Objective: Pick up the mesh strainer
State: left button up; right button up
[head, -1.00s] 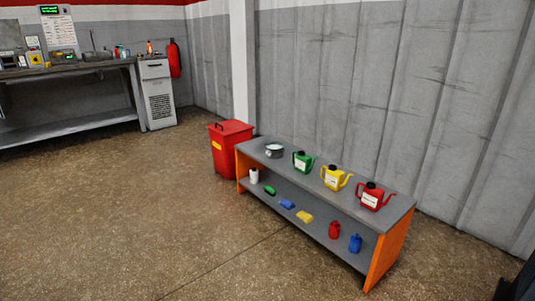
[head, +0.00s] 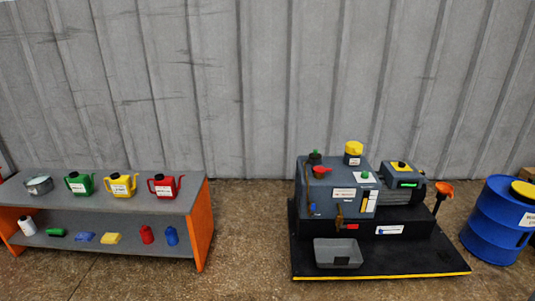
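I cannot make out a mesh strainer for certain. A round, open grey metal vessel (head: 38,185) stands at the left end of the top shelf of a low rack (head: 150,207) in the head view; whether it has mesh is too small to tell. An orange funnel-like piece (head: 443,189) stands upright on a dark stem at the right of the pump unit (head: 340,185). Neither of my grippers is in view.
A grey tray (head: 338,253) sits on the pump's black base (head: 400,262). A blue drum (head: 497,222) stands right. Floor between rack and pump is clear.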

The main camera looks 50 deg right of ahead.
aim_at(315, 155)
jog(key=z, duration=1.85)
jog(key=i+z, duration=0.1)
jog(key=z, duration=0.3)
jog(key=i+j+z, duration=0.1)
jog(key=z, duration=0.3)
